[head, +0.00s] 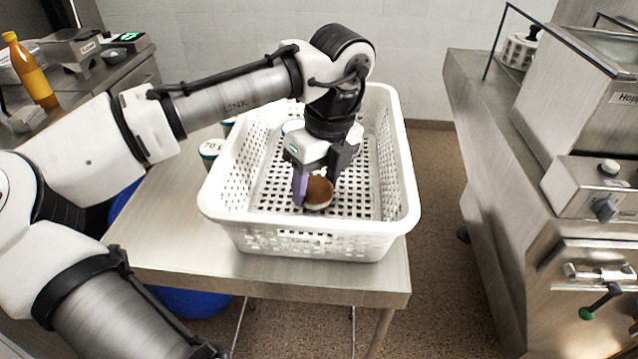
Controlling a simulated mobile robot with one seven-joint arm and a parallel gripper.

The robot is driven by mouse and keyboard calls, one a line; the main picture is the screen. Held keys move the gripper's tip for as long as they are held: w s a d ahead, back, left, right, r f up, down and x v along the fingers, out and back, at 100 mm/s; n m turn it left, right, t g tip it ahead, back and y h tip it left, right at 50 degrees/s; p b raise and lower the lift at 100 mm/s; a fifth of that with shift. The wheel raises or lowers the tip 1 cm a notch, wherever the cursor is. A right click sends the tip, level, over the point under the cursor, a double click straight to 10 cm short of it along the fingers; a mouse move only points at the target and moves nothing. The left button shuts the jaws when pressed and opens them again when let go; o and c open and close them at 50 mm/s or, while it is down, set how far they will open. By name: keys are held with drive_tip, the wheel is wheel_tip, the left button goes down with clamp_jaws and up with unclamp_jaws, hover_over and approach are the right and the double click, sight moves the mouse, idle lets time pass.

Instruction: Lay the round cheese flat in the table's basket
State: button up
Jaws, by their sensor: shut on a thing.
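The round cheese (319,194), brown above with a pale lower edge, is low inside the white perforated basket (310,228) on the metal table (180,240). My gripper (317,183) points down into the basket and is shut on the cheese, with a purple-looking finger at its left and a dark finger at its right. The cheese is near the basket floor, toward the near wall. I cannot tell whether it touches the floor or how level it lies. The fingers hide part of it.
A pale round item with a bluish rim (292,127) shows behind my gripper, toward the basket's far side. Blue-rimmed jars (210,150) stand left of the basket. The basket floor beside the cheese looks clear. A steel machine (585,180) stands at the right.

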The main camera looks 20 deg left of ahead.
sight(327, 183)
drive_tip(key=shift+f, duration=0.2)
drive_tip(key=o, duration=1.1)
drive_tip(key=r, duration=0.4)
drive_tip(key=d+r, duration=0.1)
drive_tip(key=r, duration=0.7)
drive_tip(key=shift+w+d+r, duration=0.15)
drive_tip(key=shift+w+d, duration=0.15)
drive_tip(key=shift+w, duration=0.1)
